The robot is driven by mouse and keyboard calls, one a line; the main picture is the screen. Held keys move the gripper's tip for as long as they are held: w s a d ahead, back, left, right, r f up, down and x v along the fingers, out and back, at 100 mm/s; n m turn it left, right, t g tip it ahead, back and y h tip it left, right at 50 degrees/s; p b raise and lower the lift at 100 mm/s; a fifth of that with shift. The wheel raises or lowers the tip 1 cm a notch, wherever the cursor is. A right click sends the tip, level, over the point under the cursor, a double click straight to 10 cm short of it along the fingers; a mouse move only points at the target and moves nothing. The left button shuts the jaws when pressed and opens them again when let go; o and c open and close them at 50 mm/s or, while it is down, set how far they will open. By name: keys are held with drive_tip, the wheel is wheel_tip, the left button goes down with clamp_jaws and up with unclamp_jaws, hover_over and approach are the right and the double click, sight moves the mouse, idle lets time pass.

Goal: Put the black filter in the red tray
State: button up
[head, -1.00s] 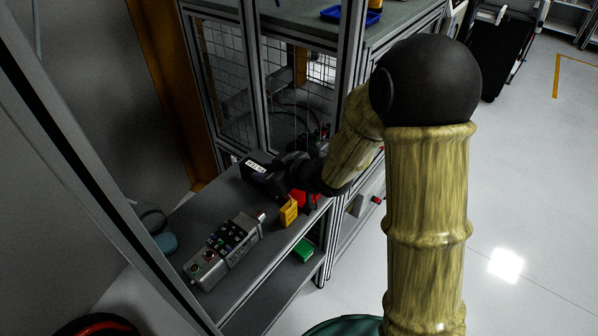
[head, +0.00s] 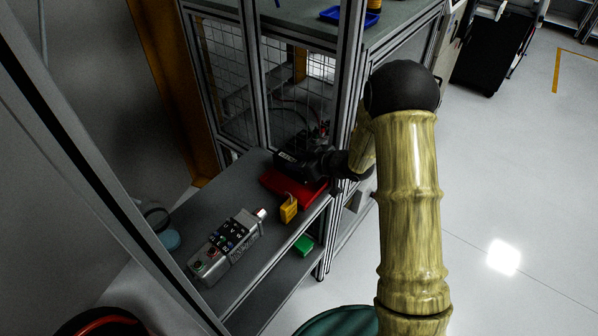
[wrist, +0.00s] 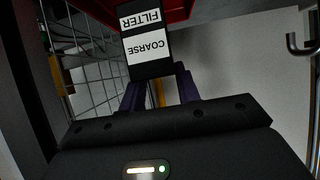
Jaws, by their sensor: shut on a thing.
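The black filter (wrist: 150,68), with white labels reading "COARSE" and "FILTER", is held between the purple fingers of my gripper (wrist: 158,84) in the wrist view. In the head view my gripper (head: 300,165) is over the back part of the red tray (head: 283,190), which lies on the grey shelf. The filter cannot be made out clearly there. The red tray (wrist: 182,13) also shows at the top of the wrist view, beyond the filter. I cannot tell whether the filter touches the tray.
A yellow object (head: 289,209) stands at the tray's front edge. A grey control box (head: 226,245) with buttons lies nearer on the shelf (head: 195,215). A green block (head: 303,245) is on a lower level. A mesh cage (head: 285,85) and metal posts stand close behind.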

wheel_tip(320, 180, down, 4)
drive_tip(key=shift+f, duration=0.15)
drive_tip(key=shift+w+d+f, duration=0.1)
drive_tip(key=shift+w+f, duration=0.1)
drive_tip(key=shift+f, duration=0.2)
idle(0.3)
drive_tip(key=o, duration=1)
